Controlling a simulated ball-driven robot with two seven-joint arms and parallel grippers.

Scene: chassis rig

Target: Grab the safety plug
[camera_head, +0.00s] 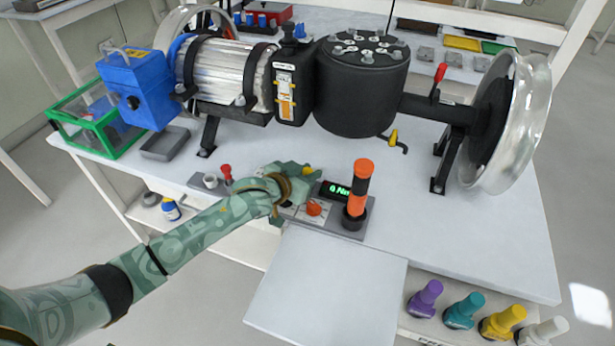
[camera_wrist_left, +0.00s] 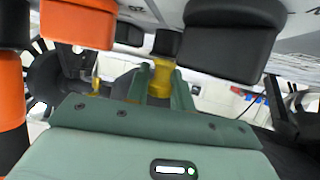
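A small yellow piece with a dark end, which looks like the safety plug (camera_wrist_left: 160,79), sits between the fingers of my left gripper in the left wrist view. The green fingers lie close against both its sides. In the head view my left gripper (camera_head: 296,176) is low over the table, left of the display, with a bit of yellow at its fingertips. Most of the plug is hidden there by the fingers. My right gripper is not in view.
An orange-and-black upright handle (camera_head: 358,186) and a red-orange knob (camera_head: 313,208) stand close to my left gripper. Behind are a black drum (camera_head: 361,90), a silver motor (camera_head: 218,72) and a wheel (camera_head: 515,120). The table's right front is clear.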

